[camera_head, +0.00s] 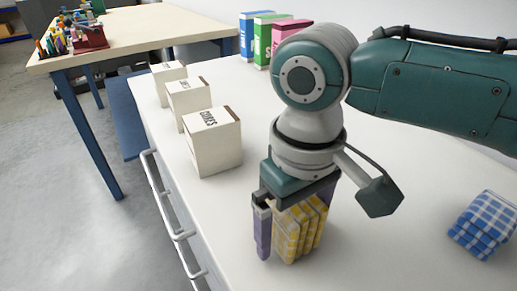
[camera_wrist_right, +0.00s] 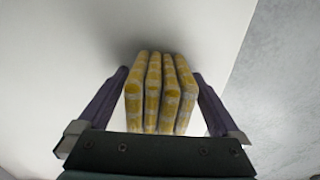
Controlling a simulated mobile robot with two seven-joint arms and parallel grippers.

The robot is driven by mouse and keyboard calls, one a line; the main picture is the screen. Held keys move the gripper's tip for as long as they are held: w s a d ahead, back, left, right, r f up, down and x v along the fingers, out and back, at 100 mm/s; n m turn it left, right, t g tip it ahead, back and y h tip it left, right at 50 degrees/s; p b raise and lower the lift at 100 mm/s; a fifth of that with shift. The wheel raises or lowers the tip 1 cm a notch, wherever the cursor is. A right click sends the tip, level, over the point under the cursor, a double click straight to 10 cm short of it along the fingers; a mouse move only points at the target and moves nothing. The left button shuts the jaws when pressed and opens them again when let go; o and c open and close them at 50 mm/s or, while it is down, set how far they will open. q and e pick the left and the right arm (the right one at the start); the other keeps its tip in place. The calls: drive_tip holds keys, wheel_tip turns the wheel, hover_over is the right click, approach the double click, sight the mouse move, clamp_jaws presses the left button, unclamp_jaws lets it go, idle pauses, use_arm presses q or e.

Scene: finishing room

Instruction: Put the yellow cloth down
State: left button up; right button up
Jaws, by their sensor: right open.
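The yellow cloth (camera_head: 303,228) is a folded stack with a pale pattern, standing on edge at the white counter (camera_head: 225,225). My right gripper (camera_head: 283,240) is around it from above, with one purple finger plainly visible at its left. In the right wrist view the cloth (camera_wrist_right: 160,92) lies between the two fingers of my right gripper (camera_wrist_right: 160,98), with a gap on each side. The jaws are open. In the head view the far finger is mostly hidden behind the cloth. My left gripper is not in view.
A blue checked folded cloth (camera_head: 486,225) lies at the right. Several cream boxes (camera_head: 213,142) stand in a row along the counter's left edge. Blue, green and pink boxes (camera_head: 262,38) stand at the back. A wooden table (camera_head: 150,30) holds a red tool holder (camera_head: 88,38).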

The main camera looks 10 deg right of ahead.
drive_tip(key=shift+f+b, duration=0.2)
drive_tip(key=shift+b, duration=0.3)
drive_tip(key=shift+r, duration=0.2)
wheel_tip(320, 180, up, 9)
drive_tip(key=shift+w+d+f+p, duration=0.1)
drive_tip(key=shift+w+p, duration=0.05)
drive_tip(key=shift+p, duration=1.05)
drive_tip(key=shift+r, duration=0.5)
